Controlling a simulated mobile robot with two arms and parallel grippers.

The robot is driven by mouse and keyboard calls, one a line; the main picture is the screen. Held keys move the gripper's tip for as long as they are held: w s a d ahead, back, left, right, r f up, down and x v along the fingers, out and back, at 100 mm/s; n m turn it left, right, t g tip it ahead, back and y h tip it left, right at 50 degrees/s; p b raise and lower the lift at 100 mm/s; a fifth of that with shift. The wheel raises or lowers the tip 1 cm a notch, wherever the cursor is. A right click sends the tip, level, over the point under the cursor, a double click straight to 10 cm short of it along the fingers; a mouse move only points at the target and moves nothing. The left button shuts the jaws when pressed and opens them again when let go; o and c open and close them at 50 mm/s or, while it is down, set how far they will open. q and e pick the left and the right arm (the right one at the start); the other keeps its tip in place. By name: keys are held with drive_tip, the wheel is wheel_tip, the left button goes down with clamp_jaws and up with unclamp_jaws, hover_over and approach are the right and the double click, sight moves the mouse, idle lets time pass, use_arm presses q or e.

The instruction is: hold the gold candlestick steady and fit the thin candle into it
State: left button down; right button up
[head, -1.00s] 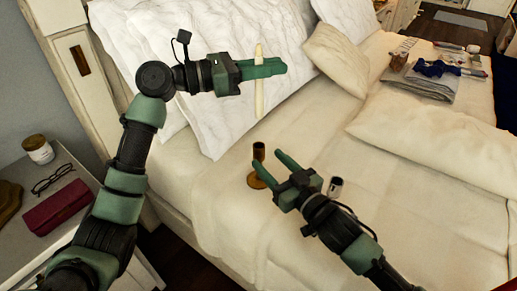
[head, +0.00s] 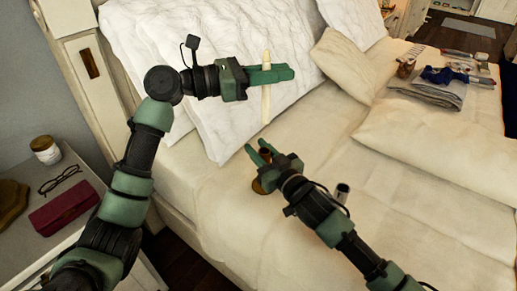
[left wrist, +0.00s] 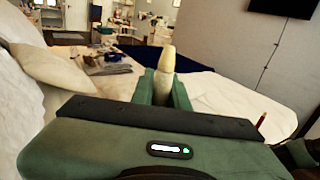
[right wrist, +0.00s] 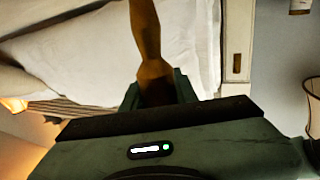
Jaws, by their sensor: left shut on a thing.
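The thin cream candle (head: 266,88) is upright in my left gripper (head: 267,75), whose fingers are shut on it above the bed. Its top shows between the fingers in the left wrist view (left wrist: 166,62). The right fingers reach to either side of the candlestick. In the right wrist view the candlestick (right wrist: 150,45) lies between the fingers; whether they press on it is unclear. The candle is apart from the candlestick.
White pillows (head: 170,60) lie behind. Folded clothes (head: 430,92) lie farther right. A nightstand at left holds glasses (head: 60,180), a jar (head: 46,150) and a red case (head: 62,207).

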clamp_jaws()
use_arm(q)
wheel_tip(320, 180, down, 13)
drive_tip(key=n+t, duration=0.1)
drive_tip(key=t, duration=0.1)
drive_tip(key=shift+r+y, duration=0.2)
drive_tip(key=shift+y, duration=0.2)
drive_tip(key=shift+a, duration=0.1)
drive_tip(key=c, duration=1.4)
unclamp_jaws()
drive_tip(key=shift+f, duration=0.15)
